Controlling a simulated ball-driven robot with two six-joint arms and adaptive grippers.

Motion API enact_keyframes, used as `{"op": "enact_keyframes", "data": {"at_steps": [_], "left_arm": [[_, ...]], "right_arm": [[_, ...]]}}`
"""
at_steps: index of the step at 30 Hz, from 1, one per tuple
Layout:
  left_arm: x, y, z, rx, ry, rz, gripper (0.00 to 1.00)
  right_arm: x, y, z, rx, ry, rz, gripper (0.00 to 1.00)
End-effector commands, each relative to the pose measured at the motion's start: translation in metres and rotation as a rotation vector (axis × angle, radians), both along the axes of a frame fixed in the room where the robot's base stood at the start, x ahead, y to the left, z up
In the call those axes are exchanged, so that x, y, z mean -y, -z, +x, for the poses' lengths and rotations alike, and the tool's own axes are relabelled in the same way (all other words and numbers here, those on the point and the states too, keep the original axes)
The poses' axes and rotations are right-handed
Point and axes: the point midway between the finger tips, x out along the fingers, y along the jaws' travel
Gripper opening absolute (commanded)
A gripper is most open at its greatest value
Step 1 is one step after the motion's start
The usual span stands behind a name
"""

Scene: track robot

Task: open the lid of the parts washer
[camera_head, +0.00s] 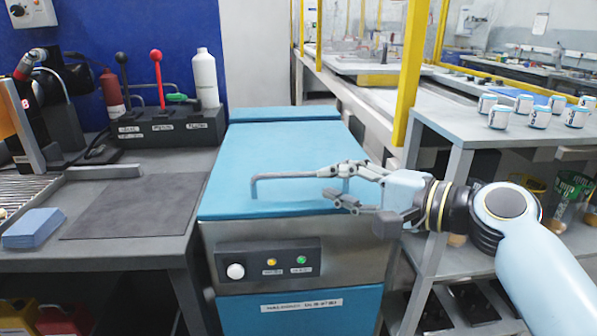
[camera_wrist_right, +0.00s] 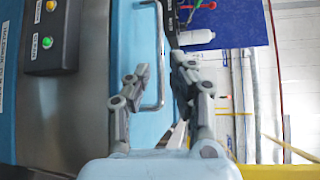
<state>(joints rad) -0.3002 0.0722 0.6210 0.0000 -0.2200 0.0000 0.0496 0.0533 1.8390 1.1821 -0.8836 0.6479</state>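The parts washer's blue lid (camera_head: 275,150) lies flat and closed on the grey cabinet. A grey bar handle (camera_head: 282,175) stands on its front part; in the wrist view the handle (camera_wrist_right: 161,35) runs up between my fingers. My right gripper (camera_head: 326,184) reaches in from the right and is open, with one finger on each side of the handle's right end. In the wrist view a gap shows between the fingers (camera_wrist_right: 158,66) and the bar; I cannot tell whether either touches it. My left gripper is not in view.
A control panel (camera_head: 268,262) with a white knob and two lights is on the washer's front. A grey shelf (camera_head: 470,122) with several small jars and a yellow post (camera_head: 410,70) stand right.

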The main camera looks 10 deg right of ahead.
Motion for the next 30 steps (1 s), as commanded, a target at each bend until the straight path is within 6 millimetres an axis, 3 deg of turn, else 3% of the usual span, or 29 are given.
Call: {"op": "enact_keyframes", "data": {"at_steps": [6,12,24,29,30], "left_arm": [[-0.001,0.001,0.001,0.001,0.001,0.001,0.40],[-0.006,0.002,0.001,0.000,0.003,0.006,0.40],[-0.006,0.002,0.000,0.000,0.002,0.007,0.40],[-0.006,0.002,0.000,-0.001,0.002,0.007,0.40],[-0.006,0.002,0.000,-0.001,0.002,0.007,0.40]], "right_arm": [[-0.033,0.006,0.032,-0.001,0.001,0.006,0.21],[-0.052,0.011,0.052,-0.001,0.002,0.003,0.21],[-0.058,0.013,0.057,-0.001,0.002,-0.001,0.21],[-0.058,0.013,0.057,-0.001,0.002,-0.001,0.00],[-0.058,0.013,0.057,-0.001,0.002,-0.001,0.00]]}}
